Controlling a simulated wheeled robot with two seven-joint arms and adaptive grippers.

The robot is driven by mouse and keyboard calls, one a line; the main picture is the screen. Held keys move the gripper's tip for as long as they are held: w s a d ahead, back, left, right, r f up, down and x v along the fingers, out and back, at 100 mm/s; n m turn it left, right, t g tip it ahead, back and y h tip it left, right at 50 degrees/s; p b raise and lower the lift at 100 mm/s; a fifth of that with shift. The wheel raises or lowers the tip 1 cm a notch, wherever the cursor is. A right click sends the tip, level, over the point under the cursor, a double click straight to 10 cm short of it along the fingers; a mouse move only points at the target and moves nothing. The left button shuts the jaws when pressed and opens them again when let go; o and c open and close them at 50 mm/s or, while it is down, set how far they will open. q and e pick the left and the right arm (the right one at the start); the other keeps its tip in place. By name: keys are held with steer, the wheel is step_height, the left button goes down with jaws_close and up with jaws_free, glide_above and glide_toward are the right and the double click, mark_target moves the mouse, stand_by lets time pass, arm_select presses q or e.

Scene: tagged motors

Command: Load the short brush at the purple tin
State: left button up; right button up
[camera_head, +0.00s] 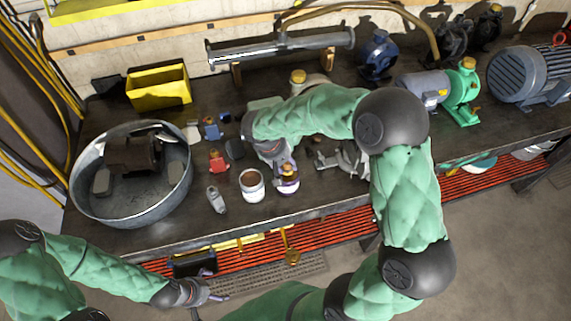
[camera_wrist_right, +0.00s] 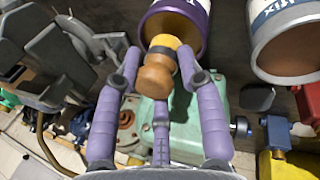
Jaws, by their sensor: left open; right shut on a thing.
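The purple tin (camera_head: 287,186) stands near the table's front edge, just right of a white tin (camera_head: 251,194). In the right wrist view the purple tin (camera_wrist_right: 199,30) is at the top, and the white tin (camera_wrist_right: 284,62) is at upper right. My right gripper (camera_wrist_right: 160,66) is shut on the short brush (camera_wrist_right: 156,78), which has a rounded wooden handle with a dark band. The brush is at the purple tin; I cannot tell whether its bristles are inside. My left gripper (camera_head: 217,297) is open and empty, low in front of the table.
A round metal tub (camera_head: 80,190) stands at the left, with a yellow bin (camera_head: 158,87) behind it. A small grey object (camera_head: 216,199) lies left of the white tin. Red (camera_head: 218,160) and blue (camera_head: 212,129) parts lie behind. Pumps and motors (camera_head: 520,75) fill the right side.

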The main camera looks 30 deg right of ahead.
steer(key=shift+r+p, duration=1.45)
steer(key=shift+r, duration=1.15)
steer(key=shift+f, duration=0.1)
